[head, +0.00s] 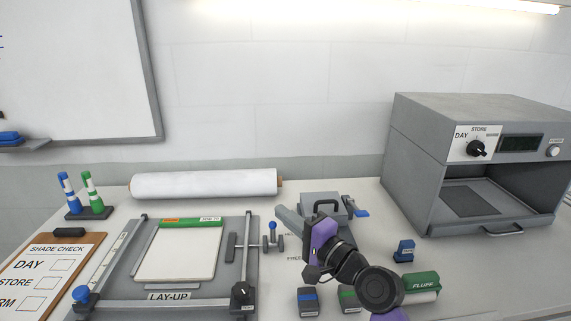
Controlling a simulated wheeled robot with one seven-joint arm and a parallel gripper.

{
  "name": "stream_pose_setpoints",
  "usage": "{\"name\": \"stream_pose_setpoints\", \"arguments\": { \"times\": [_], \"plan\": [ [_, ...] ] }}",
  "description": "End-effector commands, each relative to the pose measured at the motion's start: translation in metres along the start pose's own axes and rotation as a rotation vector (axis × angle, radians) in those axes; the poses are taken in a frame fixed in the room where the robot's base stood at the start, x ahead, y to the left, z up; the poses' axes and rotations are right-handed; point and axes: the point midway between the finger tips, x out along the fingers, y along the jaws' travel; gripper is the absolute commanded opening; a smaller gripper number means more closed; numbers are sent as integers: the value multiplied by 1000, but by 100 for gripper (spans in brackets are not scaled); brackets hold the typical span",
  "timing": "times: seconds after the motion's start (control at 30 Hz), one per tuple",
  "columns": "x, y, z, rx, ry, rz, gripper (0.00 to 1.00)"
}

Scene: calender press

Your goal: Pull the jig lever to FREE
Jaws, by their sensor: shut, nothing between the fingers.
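The grey lay-up jig (250,262) lies on the bench at the lower left. A lever with a blue ball top (272,226) stands on a small shaft and bar assembly at the jig's right edge. It looks roughly upright; its exact setting cannot be read. Small lettering to its right is partly hidden by my arm and too small to read. My gripper (281,212) is shut and empty, seen from behind, just right of the blue ball. Whether it touches the lever cannot be told.
A pale pad with a green top strip (190,222) lies on the jig. A white roll (205,184) lies behind. A grey cabinet (480,125) stands right. A handled grey box (320,199), blue block (404,250) and green FLUFF roller (422,284) lie near my arm.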

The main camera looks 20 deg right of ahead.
Motion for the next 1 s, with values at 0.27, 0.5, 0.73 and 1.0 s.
{"name": "stream_pose_setpoints", "arguments": {
  "times": [0.27,0.5,0.73,1.0],
  "plan": [
    [4,-68,-3,-4,0,-5,0],
    [7,-120,-6,-3,0,-6,0],
    [10,-157,-7,-2,-1,-3,0],
    [10,-170,-8,-1,0,0,0]
  ]
}}
